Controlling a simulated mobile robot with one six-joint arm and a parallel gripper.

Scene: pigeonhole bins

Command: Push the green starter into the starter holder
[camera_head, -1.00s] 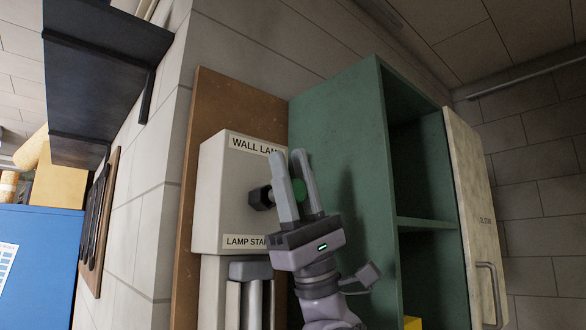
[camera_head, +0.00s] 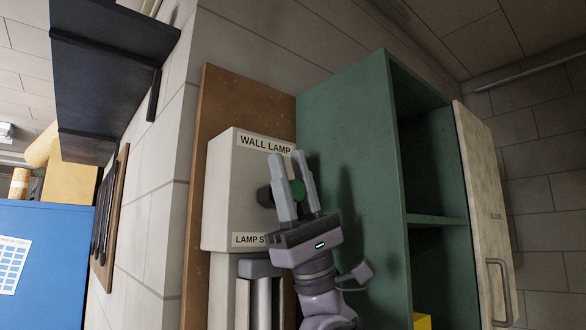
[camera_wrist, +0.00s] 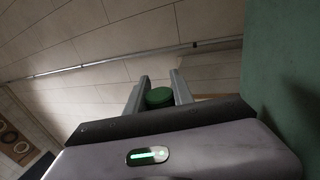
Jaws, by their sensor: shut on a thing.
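The green starter (camera_head: 298,189) is between the two fingers of my gripper (camera_head: 289,160) in the head view, partly covered by the near finger. In the wrist view the starter's round green end (camera_wrist: 159,97) shows between the fingertips (camera_wrist: 160,77). My gripper is shut on it. The dark starter holder (camera_head: 264,197) sticks out from the side of the white lamp box (camera_head: 225,190), just left of the near finger. That finger hides the space between starter and holder, so I cannot tell whether they touch.
The lamp box is on a brown board (camera_head: 240,95), with labels reading "WALL LAMP" and "LAMP S...", the latter partly covered. A green cabinet (camera_head: 345,110) with open shelves stands close to the right of my gripper. Its pale door (camera_head: 480,170) hangs open.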

